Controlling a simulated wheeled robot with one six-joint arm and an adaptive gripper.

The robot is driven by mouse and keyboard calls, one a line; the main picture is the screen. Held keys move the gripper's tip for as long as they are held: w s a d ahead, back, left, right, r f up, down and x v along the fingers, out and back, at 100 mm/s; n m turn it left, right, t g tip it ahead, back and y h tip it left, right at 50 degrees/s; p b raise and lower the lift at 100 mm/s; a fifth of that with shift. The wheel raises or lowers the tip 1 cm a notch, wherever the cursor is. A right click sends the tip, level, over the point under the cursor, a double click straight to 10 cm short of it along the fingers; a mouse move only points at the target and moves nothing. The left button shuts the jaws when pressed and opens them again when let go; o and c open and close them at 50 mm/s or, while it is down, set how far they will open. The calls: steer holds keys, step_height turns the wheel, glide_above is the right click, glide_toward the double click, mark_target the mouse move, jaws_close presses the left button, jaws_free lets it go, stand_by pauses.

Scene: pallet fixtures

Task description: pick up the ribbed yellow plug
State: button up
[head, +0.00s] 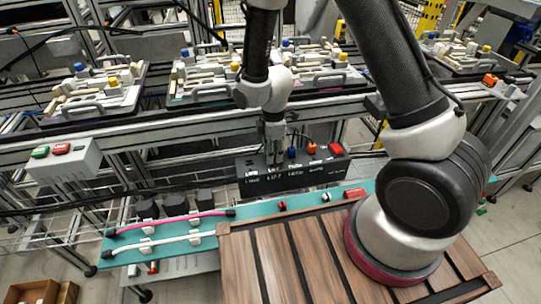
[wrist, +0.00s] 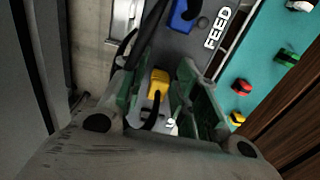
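A yellow plug (wrist: 158,82) sits on the dark grey box between my fingers in the wrist view, with a black cable end below it. Its ribs are too small to make out. My gripper (wrist: 157,72) is open, one finger on each side of the plug with gaps visible. In the head view my gripper (head: 273,150) points down at the left part of the black labelled box (head: 292,174) and hides the yellow plug. A blue plug (wrist: 182,17) sits close by on the box; it also shows in the head view (head: 294,154).
An orange plug (head: 312,148) and a red one (head: 336,149) stand farther right on the box. A teal strip (head: 250,212) carries cables and small coloured parts. A wooden slatted pallet (head: 290,262) is in front. A rail with loaded trays (head: 90,108) runs behind.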

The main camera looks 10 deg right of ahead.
steer(key=c, duration=0.4)
steer(key=shift+c, duration=0.2)
